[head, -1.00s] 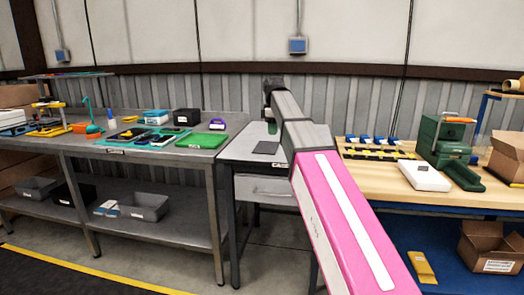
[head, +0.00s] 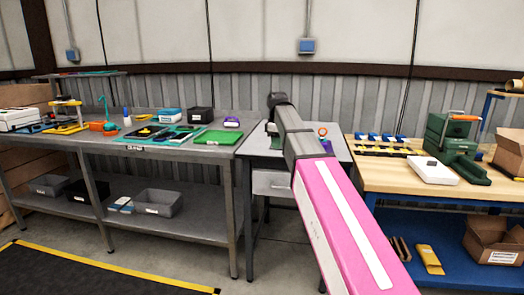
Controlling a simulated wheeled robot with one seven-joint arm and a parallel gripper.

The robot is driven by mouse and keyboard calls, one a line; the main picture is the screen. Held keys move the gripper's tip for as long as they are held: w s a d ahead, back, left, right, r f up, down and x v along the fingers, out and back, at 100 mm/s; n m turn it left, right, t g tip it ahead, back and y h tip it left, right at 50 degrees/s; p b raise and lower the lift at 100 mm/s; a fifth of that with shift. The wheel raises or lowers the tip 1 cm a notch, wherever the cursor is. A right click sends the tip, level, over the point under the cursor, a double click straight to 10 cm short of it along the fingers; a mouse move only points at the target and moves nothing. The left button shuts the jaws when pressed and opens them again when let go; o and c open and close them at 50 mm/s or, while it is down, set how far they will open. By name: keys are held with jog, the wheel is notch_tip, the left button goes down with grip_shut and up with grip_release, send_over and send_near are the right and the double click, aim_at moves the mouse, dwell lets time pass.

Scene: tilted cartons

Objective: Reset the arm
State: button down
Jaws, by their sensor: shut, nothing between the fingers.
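My arm (head: 338,215), with a pink and white upper part and grey and black links, reaches forward over the small grey table (head: 258,150). Its far visible part is a dark rounded joint (head: 278,99). The fingers of my gripper cannot be seen; the far end of the arm is hidden behind its own links. No held thing shows.
A long metal bench (head: 237,152) with trays and boxes stands left, including a green tray (head: 217,137). A wooden-topped bench (head: 388,178) right carries a green toolbox (head: 448,135) and white box (head: 433,170). A carton (head: 492,242) sits below. Open floor lies front left.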

jog(key=s+d+f+m, duration=0.2)
jog(key=s+f, duration=0.1)
jog(key=f, duration=0.4)
jog(key=s+d+f+m, duration=0.2)
jog(key=d+f, duration=0.1)
jog(key=f, duration=0.5)
jog(key=s+d+f+m, duration=0.2)
jog(key=s+f, duration=0.1)
jog(key=f, duration=0.4)
jog(key=s+d+f+m, duration=0.3)
jog(key=s+f+m, duration=0.1)
jog(key=s+f, duration=0.3)
jog(key=s+d+f+m, duration=0.3)
jog(key=s+f+m, duration=0.1)
jog(key=s+f, duration=0.4)
notch_tip(320, 180, down, 2)
jog(key=shift+f, duration=0.25)
